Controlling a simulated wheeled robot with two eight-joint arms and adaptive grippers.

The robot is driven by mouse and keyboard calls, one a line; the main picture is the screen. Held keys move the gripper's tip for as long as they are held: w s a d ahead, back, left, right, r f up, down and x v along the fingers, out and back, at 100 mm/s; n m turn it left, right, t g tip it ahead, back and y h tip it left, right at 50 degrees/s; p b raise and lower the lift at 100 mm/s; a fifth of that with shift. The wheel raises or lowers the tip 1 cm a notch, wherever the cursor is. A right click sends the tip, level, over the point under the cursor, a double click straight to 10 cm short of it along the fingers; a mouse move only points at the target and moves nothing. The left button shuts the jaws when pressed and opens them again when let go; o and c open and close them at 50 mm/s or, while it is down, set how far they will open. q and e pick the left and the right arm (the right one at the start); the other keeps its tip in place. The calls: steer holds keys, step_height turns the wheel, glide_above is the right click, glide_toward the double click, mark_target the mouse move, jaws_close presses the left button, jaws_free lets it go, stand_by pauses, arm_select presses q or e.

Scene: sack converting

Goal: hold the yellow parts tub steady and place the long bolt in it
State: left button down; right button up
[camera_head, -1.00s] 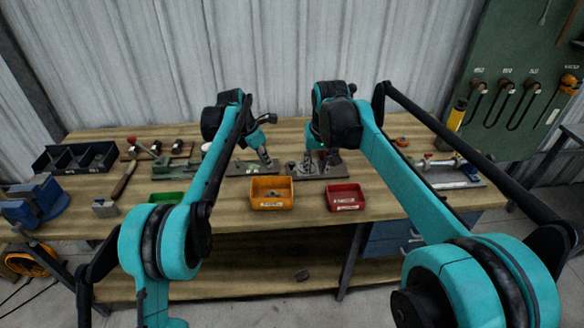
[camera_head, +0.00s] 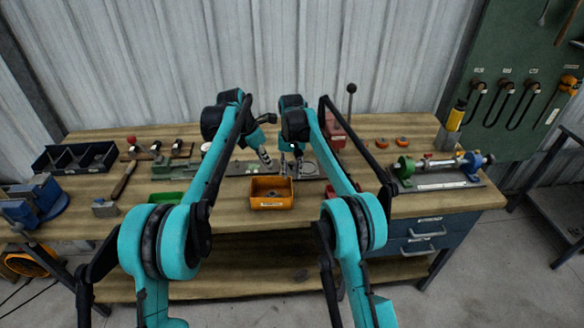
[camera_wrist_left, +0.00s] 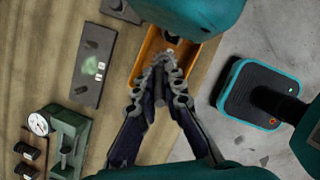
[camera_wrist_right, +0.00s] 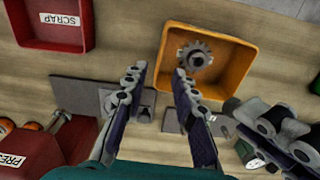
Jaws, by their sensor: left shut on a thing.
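The yellow parts tub (camera_head: 272,204) stands at the bench's front edge with a grey gear (camera_wrist_right: 195,55) inside. It also shows in the left wrist view (camera_wrist_left: 150,55). My left gripper (camera_wrist_left: 160,68) is shut on a grey shaft, seemingly the long bolt (camera_wrist_left: 160,88), mostly hidden by the fingers. It is above the bench behind the tub's left side; in the right wrist view the left fingers (camera_wrist_right: 245,115) show close to the tub's corner. My right gripper (camera_wrist_right: 157,75) is open and empty, its fingertips close to the tub's rear wall; I cannot tell whether they touch it.
A red SCRAP tub (camera_wrist_right: 55,38) stands beside the yellow tub. A red press (camera_head: 336,132) and flat grey plates (camera_head: 318,169) lie behind. A green tub (camera_head: 166,198) is to the left; a roller fixture (camera_head: 436,178) is at the right.

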step_height(320, 180, down, 10)
steer(key=shift+f, duration=0.2)
jaws_close()
